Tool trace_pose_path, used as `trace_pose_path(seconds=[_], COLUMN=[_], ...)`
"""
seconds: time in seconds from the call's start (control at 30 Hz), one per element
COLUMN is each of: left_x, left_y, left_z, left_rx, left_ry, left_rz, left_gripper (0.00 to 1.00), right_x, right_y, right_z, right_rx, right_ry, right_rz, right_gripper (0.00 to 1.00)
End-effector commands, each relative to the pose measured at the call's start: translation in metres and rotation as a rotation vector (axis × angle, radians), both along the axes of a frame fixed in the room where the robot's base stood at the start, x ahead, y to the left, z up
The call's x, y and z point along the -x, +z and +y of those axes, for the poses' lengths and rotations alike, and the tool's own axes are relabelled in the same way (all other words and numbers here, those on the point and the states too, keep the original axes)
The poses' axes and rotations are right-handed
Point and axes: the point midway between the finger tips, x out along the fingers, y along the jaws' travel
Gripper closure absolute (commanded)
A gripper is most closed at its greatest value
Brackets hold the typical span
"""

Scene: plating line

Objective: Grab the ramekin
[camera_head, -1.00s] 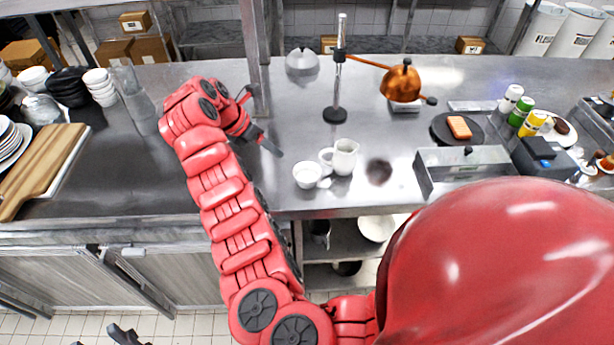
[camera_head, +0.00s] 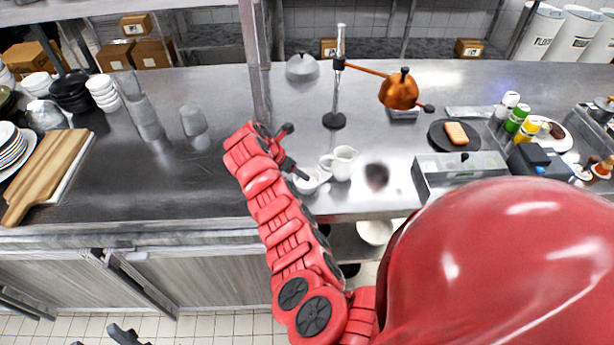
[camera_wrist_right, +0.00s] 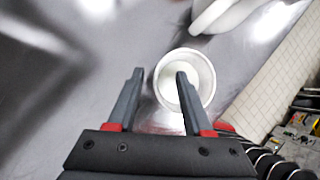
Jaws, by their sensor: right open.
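The ramekin (camera_head: 313,184) is a small white round cup near the counter's front edge, partly hidden by my right gripper (camera_head: 299,173) in the head view. In the right wrist view the ramekin (camera_wrist_right: 178,62) is seen from above, upright and empty. My right gripper (camera_wrist_right: 160,74) is open. Its right finger overlaps the ramekin's opening, while its left finger is outside, left of the rim. I cannot tell whether either finger touches it. A dark piece that looks like my left gripper (camera_head: 125,335) shows at the bottom left edge, mostly cut off.
A white pitcher (camera_head: 342,161) stands close to the right of the ramekin; it also shows in the wrist view (camera_wrist_right: 228,12). A steel box (camera_head: 461,174) sits to the right. The counter left of the ramekin is mostly clear.

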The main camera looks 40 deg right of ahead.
Motion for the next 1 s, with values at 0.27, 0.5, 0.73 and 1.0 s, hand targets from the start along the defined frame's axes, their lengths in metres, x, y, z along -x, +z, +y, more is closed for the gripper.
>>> trace_pose_path(seconds=[0.27, 0.5, 0.73, 1.0], left_x=[0.0, 0.0, -0.0001, 0.0], left_y=[0.0049, 0.0048, 0.0048, 0.0048], left_z=[0.0, 0.0, 0.0, 0.0], left_rx=[0.0, 0.0, 0.0, 0.0], left_ry=[0.0, 0.0, 0.0, 0.0], left_rz=[0.0, 0.0, 0.001, 0.0], left_gripper=[0.5, 0.5, 0.5, 0.5], right_x=[0.0006, 0.0006, 0.0007, 0.0008], right_y=[-0.0128, -0.0127, -0.0126, -0.0127], right_z=[-0.0067, -0.0067, -0.0067, -0.0064], right_rx=[-0.001, -0.001, -0.001, -0.002], right_ry=[0.001, 0.001, 0.001, 0.001], right_rz=[0.0, 0.001, 0.001, 0.001], right_gripper=[0.49, 0.76, 1.0, 1.0])
